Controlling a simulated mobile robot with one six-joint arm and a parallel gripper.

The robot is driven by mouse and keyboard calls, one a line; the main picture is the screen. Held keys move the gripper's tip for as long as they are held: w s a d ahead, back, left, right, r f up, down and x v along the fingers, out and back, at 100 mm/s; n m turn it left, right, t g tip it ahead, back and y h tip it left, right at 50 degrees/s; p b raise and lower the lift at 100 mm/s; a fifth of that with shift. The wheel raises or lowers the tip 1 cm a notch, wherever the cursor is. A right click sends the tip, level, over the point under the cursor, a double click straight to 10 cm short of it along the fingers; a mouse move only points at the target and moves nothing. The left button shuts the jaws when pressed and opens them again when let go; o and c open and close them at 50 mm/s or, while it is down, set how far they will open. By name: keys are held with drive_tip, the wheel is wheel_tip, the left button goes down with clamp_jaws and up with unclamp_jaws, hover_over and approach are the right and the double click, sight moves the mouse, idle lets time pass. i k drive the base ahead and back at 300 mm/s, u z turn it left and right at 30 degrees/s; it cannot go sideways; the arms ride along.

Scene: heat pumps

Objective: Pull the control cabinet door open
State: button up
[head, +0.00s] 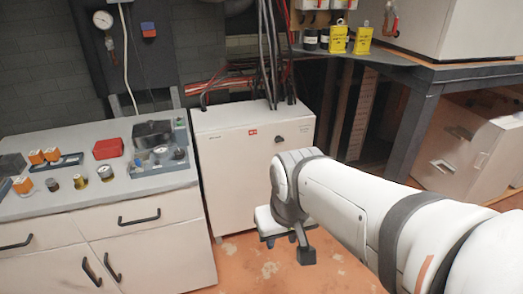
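A white cabinet (235,165) stands on the floor in the middle of the head view, against the wall; I take it to be the control cabinet. A red label and a black knob (279,140) are on the upper part of its front. The front looks shut. My arm reaches in from the lower right and hides the cabinet's lower right part. My gripper (287,245) points down in front of the cabinet, below the knob and apart from it. Dark finger parts show, but their gap is unclear. I see nothing held.
A grey-topped counter (95,200) with drawers, black handles and small parts stands close at the left. A dark metal table (430,75) with yellow cans stands at the right. Cables (270,60) run down to the cabinet top. Orange floor (250,265) is open in front.

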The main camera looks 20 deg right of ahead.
sight(235, 162)
drive_tip(key=k, duration=0.9)
drive_tip(key=u, duration=0.4)
drive_tip(key=i, duration=2.05)
drive_tip(key=z, duration=1)
